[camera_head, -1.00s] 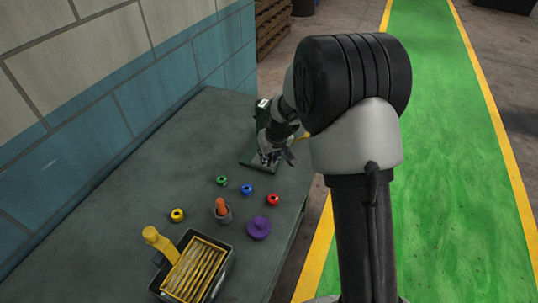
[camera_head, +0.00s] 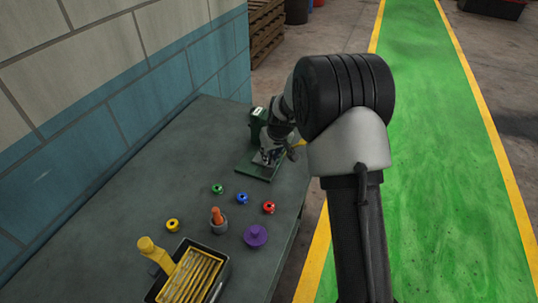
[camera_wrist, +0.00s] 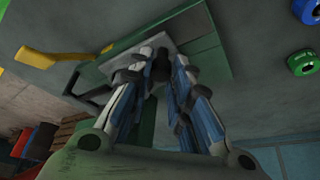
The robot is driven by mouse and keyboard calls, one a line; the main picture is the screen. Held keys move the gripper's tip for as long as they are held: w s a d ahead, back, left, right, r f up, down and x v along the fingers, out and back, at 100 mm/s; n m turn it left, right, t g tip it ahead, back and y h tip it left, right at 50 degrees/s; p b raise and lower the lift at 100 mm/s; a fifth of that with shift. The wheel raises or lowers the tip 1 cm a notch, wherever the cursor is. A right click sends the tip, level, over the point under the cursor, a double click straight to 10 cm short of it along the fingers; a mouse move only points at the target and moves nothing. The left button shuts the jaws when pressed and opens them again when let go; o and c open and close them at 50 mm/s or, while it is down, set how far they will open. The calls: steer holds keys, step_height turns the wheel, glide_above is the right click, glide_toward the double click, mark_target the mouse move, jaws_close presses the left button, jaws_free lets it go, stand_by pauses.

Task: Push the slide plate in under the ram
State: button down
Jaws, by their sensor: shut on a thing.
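The green press (camera_head: 258,118) stands at the far right part of the bench, its green base (camera_head: 250,172) reaching toward me. My gripper (camera_head: 267,157) is low over that base, in front of the press column. In the wrist view my gripper (camera_wrist: 158,68) has its fingers closed around a dark knob (camera_wrist: 160,62) on the pale grey slide plate (camera_wrist: 172,42). The plate lies flat on the green base. The press's yellow lever (camera_wrist: 50,58) shows at left in the wrist view. The ram is not clearly visible; my arm partly covers the press in the head view.
Nearer on the bench are green (camera_head: 217,189), blue (camera_head: 242,198), red (camera_head: 268,207) and yellow (camera_head: 172,225) rings, an orange-topped peg (camera_head: 217,218), a purple knobbed piece (camera_head: 255,235) and a black-and-yellow tray (camera_head: 222,283). A block wall (camera_head: 120,95) bounds the left.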

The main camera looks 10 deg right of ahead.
steer(key=c, duration=1.5)
jaws_free()
steer(key=shift+o, duration=0.2)
steer(key=shift+r, duration=0.15)
steer(key=v, duration=1.1)
steer(key=shift+s+r, duration=0.25)
steer(key=shift+r, duration=0.05)
steer(key=shift+c, duration=0.3)
